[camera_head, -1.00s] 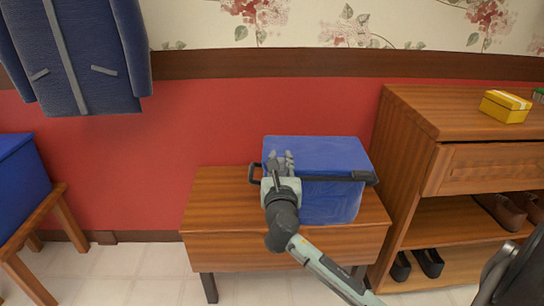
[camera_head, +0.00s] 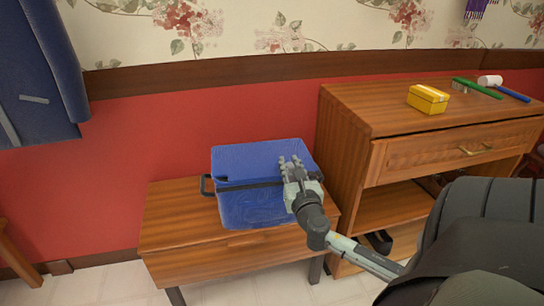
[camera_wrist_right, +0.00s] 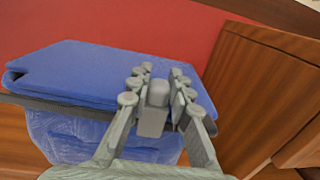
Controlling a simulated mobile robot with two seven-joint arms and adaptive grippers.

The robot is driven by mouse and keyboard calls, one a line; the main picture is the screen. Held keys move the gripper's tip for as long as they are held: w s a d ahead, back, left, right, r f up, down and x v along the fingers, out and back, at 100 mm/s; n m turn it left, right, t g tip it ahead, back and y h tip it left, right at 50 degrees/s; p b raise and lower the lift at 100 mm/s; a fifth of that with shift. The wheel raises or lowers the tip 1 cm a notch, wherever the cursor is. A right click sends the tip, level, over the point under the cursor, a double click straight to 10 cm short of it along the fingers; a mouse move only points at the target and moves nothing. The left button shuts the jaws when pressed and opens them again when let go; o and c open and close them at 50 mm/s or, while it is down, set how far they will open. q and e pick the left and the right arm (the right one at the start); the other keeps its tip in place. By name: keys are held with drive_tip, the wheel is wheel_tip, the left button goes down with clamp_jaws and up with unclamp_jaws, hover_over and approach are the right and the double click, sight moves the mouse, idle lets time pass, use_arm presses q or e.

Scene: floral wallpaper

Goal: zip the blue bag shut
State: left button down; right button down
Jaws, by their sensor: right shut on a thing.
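The blue bag (camera_head: 250,208) sits on a low wooden bench (camera_head: 165,230). Its flat lid faces up, and a dark strip runs along the front below the lid. A dark handle sticks out at its left end. My right gripper (camera_head: 290,165) is at the right part of the bag's front edge. In the right wrist view, its fingers (camera_wrist_right: 160,74) are closed around a small grey block, which looks like the zip pull (camera_wrist_right: 152,112). The bag's lid (camera_wrist_right: 90,70) lies beyond the fingers. The right end of the strip is hidden by the gripper. My left gripper is out of view.
A tall wooden cabinet (camera_head: 345,125) stands close at the bag's right, with a yellow box (camera_head: 428,99) on top. The red wall (camera_head: 130,140) is behind the bench. A blue coat (camera_head: 40,80) hangs at the upper left. The bench's left end is bare.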

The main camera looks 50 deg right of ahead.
drive_tip(key=shift+s+d, duration=0.3)
drive_tip(key=shift+d, duration=0.15)
drive_tip(key=c, duration=1.4)
unclamp_jaws()
drive_tip(key=shift+o, duration=0.2)
drive_tip(key=v, duration=1.2)
